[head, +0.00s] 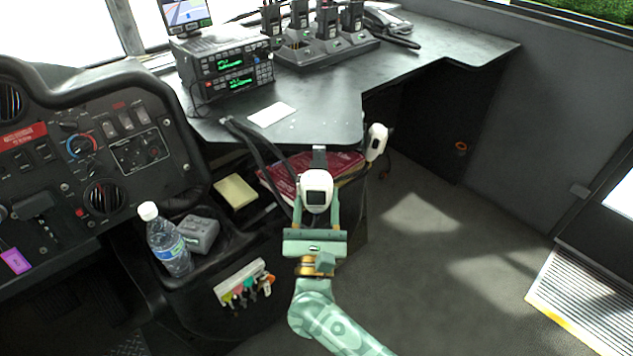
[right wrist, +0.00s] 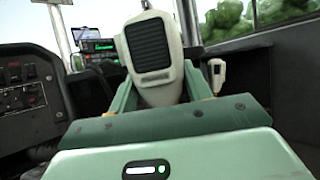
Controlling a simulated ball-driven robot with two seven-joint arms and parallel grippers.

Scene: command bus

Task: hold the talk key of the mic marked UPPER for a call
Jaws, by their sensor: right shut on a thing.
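A white hand mic with a dark speaker grille (head: 316,197) is between the fingers of my right gripper (head: 317,210), just in front of the desk edge. The gripper is shut on its sides. The right wrist view shows this mic (right wrist: 151,60) upright, its grille facing that camera. A second white mic (head: 376,142) hangs at the desk's edge to the right; it also shows in the right wrist view (right wrist: 217,74). I cannot read an UPPER mark on either mic, and no talk key is clearly seen. My left gripper is not in view.
Two stacked radios (head: 232,72) with green displays stand on the desk (head: 340,100). Dark cords run down behind the held mic, near red books (head: 345,163). A water bottle (head: 168,240) and keys on a rack (head: 243,283) are at left. The floor at right is clear.

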